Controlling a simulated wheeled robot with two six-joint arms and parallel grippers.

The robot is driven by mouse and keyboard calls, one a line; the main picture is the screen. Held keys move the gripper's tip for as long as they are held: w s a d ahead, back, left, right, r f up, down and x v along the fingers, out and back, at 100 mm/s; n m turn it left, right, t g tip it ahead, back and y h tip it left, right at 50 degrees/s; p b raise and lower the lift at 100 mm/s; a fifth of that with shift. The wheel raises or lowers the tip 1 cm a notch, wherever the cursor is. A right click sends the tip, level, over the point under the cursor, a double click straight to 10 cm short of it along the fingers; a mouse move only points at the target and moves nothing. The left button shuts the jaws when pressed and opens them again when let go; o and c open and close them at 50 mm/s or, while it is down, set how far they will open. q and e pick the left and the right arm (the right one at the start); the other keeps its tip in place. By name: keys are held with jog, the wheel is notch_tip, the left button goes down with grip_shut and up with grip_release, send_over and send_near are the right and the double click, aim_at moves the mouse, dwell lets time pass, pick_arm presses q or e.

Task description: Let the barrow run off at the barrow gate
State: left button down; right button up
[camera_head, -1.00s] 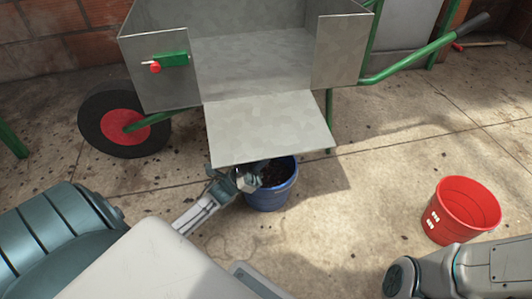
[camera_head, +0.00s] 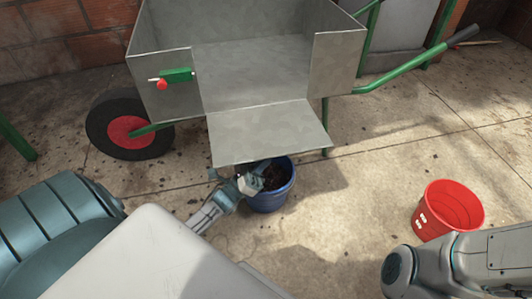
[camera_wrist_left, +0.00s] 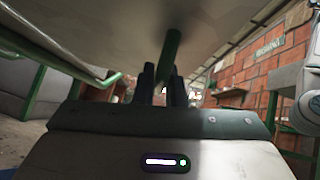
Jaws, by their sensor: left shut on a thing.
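The grey metal barrow (camera_head: 160,95) stands in the head view, its box visibly empty on the inside floor. Its front gate (camera_head: 268,132) is folded down and slopes out toward me. A green latch (camera_head: 177,75) with a red knob sits on the box's left front panel. A blue bucket (camera_head: 270,203) with dark contents stands under the gate's edge, partly hidden by it. My left gripper (camera_head: 250,178) is at the gate's lower edge, above the bucket's left rim. In the left wrist view, its fingers (camera_wrist_left: 161,78) are shut on a dark green bar (camera_wrist_left: 170,52) under a grey panel.
A red bucket (camera_head: 449,210) stands on the floor at right, near my right arm, whose gripper is out of view. The barrow's wheel (camera_head: 128,130) is at left and its green handle (camera_head: 400,73) at right. A brick wall (camera_head: 60,40) is behind. Floor between the buckets is clear.

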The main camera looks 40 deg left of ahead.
pick_arm(q)
jog(key=c, duration=1.5)
grip_release()
jog(key=p+v, duration=0.2)
jog(key=v, duration=0.9)
jog(key=shift+f, duration=0.1)
